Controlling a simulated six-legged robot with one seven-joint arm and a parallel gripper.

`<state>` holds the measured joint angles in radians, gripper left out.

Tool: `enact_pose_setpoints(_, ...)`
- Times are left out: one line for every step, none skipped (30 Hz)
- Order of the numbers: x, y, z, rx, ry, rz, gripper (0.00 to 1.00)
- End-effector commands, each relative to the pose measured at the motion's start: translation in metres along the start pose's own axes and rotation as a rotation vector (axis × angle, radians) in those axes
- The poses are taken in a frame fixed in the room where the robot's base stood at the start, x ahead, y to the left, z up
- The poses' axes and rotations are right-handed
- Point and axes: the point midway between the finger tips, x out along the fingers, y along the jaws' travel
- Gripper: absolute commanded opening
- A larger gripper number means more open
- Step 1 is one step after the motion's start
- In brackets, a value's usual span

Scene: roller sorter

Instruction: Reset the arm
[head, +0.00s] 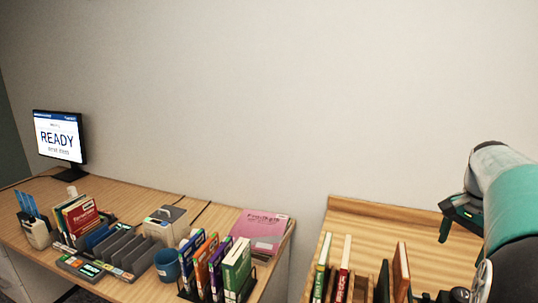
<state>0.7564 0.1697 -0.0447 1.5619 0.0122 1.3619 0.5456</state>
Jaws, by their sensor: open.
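My arm comes in at the right edge of the head view, with a grey bend at the top and a teal link below it. My gripper (459,222) hangs off the left side of that bend, seen small and partly from the side. It is open, with nothing visible between its fingers. It is above the right-hand wooden shelf unit (375,216) and clear of the books there. The lower part of the arm is cut off by the frame edge.
Several upright books (400,272) stand below my gripper. The left desk (120,203) holds a READY monitor (58,139), grey sorter slots (125,250), a blue mug (167,264), racked books (237,262) and a pink book (258,226). The air before the wall is free.

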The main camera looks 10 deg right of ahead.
Motion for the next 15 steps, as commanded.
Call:
enact_pose_setpoints(-0.008,-0.012,0.026,-0.075,0.02,-0.018,0.73)
enact_pose_setpoints(-0.011,-0.018,0.041,-0.12,0.031,-0.028,0.73)
enact_pose_setpoints(-0.014,-0.025,0.061,-0.183,0.047,-0.042,0.73)
enact_pose_setpoints(-0.016,-0.03,0.077,-0.231,0.059,-0.052,0.73)
enact_pose_setpoints(-0.018,-0.033,0.092,-0.277,0.071,-0.063,0.73)
enact_pose_setpoints(-0.02,-0.037,0.112,-0.339,0.086,-0.077,0.73)
enact_pose_setpoints(-0.021,-0.04,0.127,-0.386,0.098,-0.087,0.73)
enact_pose_setpoints(-0.021,-0.041,0.142,-0.431,0.11,-0.098,0.73)
enact_pose_setpoints(-0.022,-0.043,0.161,-0.494,0.126,-0.113,0.73)
enact_pose_setpoints(-0.022,-0.043,0.176,-0.54,0.139,-0.124,0.73)
enact_pose_setpoints(-0.021,-0.043,0.19,-0.585,0.15,-0.135,0.73)
enact_pose_setpoints(-0.02,-0.042,0.209,-0.647,0.166,-0.15,0.73)
enact_pose_setpoints(-0.019,-0.041,0.223,-0.693,0.178,-0.161,0.73)
enact_pose_setpoints(-0.017,-0.04,0.236,-0.739,0.191,-0.173,0.73)
enact_pose_setpoints(-0.015,-0.037,0.254,-0.8,0.208,-0.189,0.73)
